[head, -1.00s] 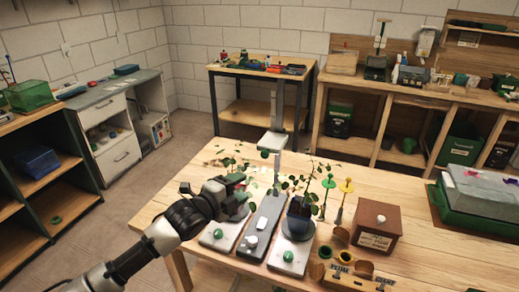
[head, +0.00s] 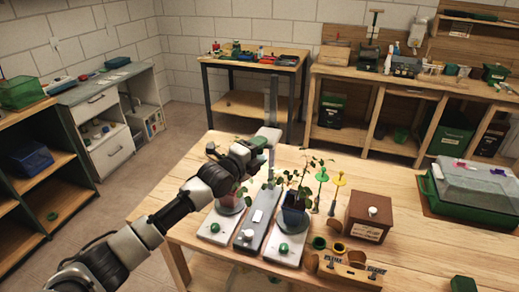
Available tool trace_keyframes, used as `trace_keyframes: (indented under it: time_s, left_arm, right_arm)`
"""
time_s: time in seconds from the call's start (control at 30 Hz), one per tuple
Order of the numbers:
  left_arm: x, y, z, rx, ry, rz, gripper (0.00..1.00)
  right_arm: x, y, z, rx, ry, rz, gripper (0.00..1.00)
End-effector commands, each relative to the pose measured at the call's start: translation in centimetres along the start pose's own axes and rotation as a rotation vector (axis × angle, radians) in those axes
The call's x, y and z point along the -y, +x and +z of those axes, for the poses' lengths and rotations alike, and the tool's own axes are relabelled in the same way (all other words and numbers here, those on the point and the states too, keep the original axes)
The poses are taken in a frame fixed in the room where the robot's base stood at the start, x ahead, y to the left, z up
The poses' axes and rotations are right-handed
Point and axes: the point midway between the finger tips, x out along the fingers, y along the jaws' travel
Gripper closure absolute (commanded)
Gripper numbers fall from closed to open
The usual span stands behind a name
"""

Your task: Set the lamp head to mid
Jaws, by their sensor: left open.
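The lamp stands on the wooden table, with a grey upright post (head: 271,98) rising from a long grey base (head: 254,228) that has a white switch-like block on it. The pale lamp head (head: 269,132) sits partway along the post. My left gripper (head: 256,147) is at the lamp head's near left side, open. The arm and gripper hide part of the head and any knob on it. I cannot tell whether the fingers touch it. My right gripper is not in view.
Potted seedlings stand on white pads with green knobs, left (head: 214,227) and right (head: 285,248) of the lamp base. Green and yellow stakes, a brown box (head: 369,216) and a lidded green tray (head: 470,190) stand to the right. The table's right front is mostly clear.

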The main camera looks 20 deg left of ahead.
Motion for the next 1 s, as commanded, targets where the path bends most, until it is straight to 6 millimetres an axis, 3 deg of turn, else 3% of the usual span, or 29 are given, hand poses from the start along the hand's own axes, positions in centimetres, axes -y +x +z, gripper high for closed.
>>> trace_keyframes:
  time_s: [0.23, 0.57, 0.77, 1.0]
  left_arm:
    - [0.0, 0.0, 0.0, 0.0, 0.0, 0.001, 0.49]
    - [-0.1, 0.0, 0.0, 0.0, 0.0, 0.001, 0.99]
    - [0.4, 0.0, 0.0, -0.001, 0.0, 0.0, 1.0]
    - [5.2, 0.0, 0.0, -0.001, 0.004, -0.003, 1.0]
  right_arm:
    - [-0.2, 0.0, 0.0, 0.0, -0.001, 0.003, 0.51]
    - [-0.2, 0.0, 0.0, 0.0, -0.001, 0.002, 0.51]
    - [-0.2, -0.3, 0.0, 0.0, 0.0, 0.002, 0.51]
    - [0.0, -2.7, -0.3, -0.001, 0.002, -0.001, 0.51]
